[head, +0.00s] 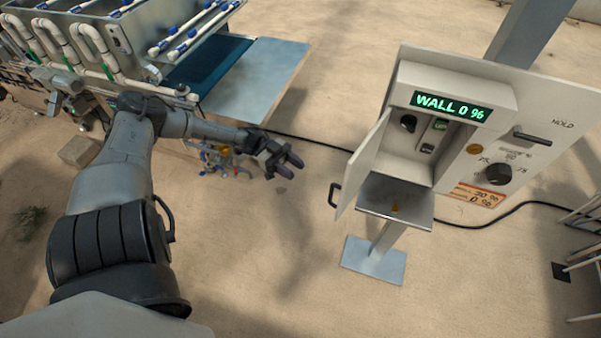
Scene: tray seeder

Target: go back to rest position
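My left gripper (283,166) is at the end of my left arm, which reaches in from the left. Its two dark fingers stand apart, with nothing visible between them. It hangs over bare sandy ground, left of the control box and apart from it. The control box (505,75) has a lit display (451,107) reading "WALL 0 %". Its small door (361,165) stands open to the left. A black knob (498,173) and a dark handle (531,138) are on the panel to the right. My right gripper is not in view.
The tray seeder (150,35) with white pipes stands at the upper left, with a flat metal plate (255,80) beside it. A shelf (396,203) sits below the box on a post with a foot plate (373,261). A black cable (490,219) crosses the ground. White rails stand far right.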

